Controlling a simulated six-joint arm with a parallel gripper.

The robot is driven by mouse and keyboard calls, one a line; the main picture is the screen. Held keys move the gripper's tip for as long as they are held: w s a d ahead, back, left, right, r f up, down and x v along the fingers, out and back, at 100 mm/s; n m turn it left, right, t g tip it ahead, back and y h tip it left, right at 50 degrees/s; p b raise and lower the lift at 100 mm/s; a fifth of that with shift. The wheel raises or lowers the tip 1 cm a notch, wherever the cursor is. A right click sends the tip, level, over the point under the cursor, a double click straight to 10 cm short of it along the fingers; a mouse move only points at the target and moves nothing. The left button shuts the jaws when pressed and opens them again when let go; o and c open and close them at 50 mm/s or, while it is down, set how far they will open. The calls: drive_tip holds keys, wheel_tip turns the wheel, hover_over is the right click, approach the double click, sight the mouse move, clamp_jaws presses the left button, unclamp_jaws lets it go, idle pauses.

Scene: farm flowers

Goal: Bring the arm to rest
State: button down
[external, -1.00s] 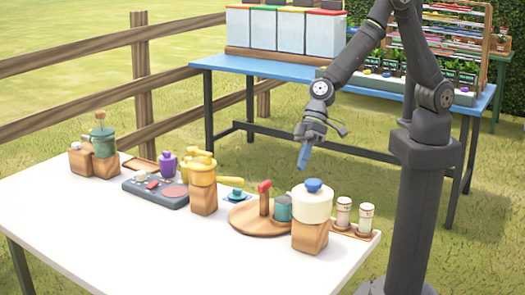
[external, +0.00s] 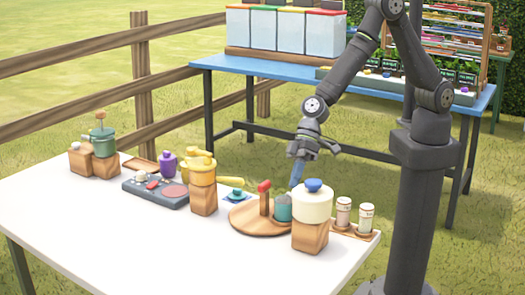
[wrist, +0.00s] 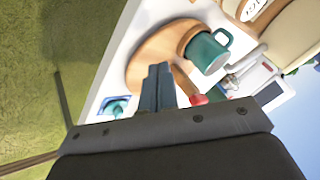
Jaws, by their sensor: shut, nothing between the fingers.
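My gripper (external: 296,176) is shut and empty. It points down above the far edge of the white table, behind the round wooden stand (external: 252,222) with the red-topped post (external: 264,187). A teal mug (external: 283,208) is on that stand, partly hidden by the cream pot with a blue lid (external: 313,203) in front. In the wrist view, my shut fingers (wrist: 158,72) lie over the wooden stand (wrist: 140,65), with the teal mug (wrist: 206,52) to their right. I cannot tell how high the fingertips are above the stand.
The white table (external: 130,235) also holds a yellow pot (external: 201,170), a grey stove (external: 155,190), a green pot (external: 103,143) and two cream jars (external: 343,212) on a small wooden tray. A blue table (external: 290,72) with bins stands behind. The front of the white table is clear.

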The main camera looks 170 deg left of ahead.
drive_tip(key=x, duration=0.4)
drive_tip(key=shift+w+d+r, duration=0.1)
drive_tip(key=shift+d, duration=0.1)
drive_tip(key=shift+w+d, duration=0.2)
drive_tip(key=shift+w, duration=0.3)
drive_tip(key=shift+w+d, duration=0.15)
drive_tip(key=shift+w, duration=0.4)
drive_tip(key=shift+w+d, duration=0.2)
drive_tip(key=shift+w, duration=0.4)
drive_tip(key=shift+s, duration=0.1)
